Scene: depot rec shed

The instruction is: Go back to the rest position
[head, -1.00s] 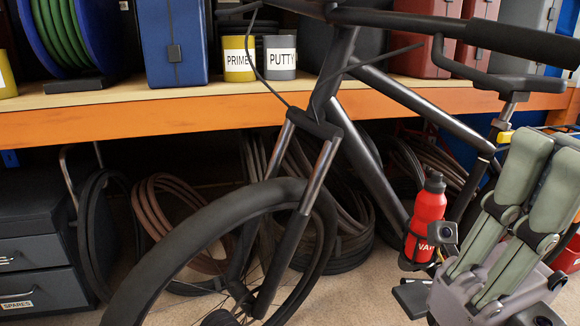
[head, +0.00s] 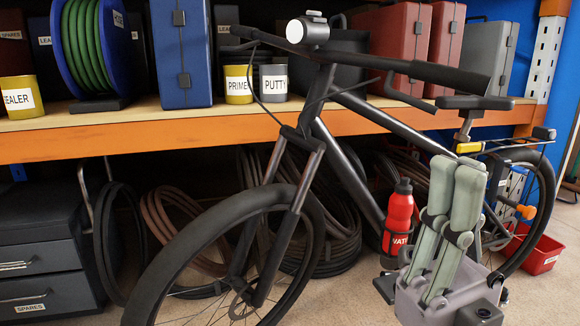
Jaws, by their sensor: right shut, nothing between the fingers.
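My right gripper (head: 456,170) is at the lower right of the head view, its two green-grey fingers pointing up side by side. It is shut and empty. It stands in front of the dark bicycle (head: 350,165), hiding part of the frame and rear. My left gripper is not in view.
A shelf with an orange edge (head: 160,142) runs behind the bicycle, holding cases, tins and a green hose reel (head: 88,45). Coiled hoses (head: 180,225) and a dark drawer unit (head: 40,255) are below. A red bin (head: 540,255) stands at right. Some floor is bare.

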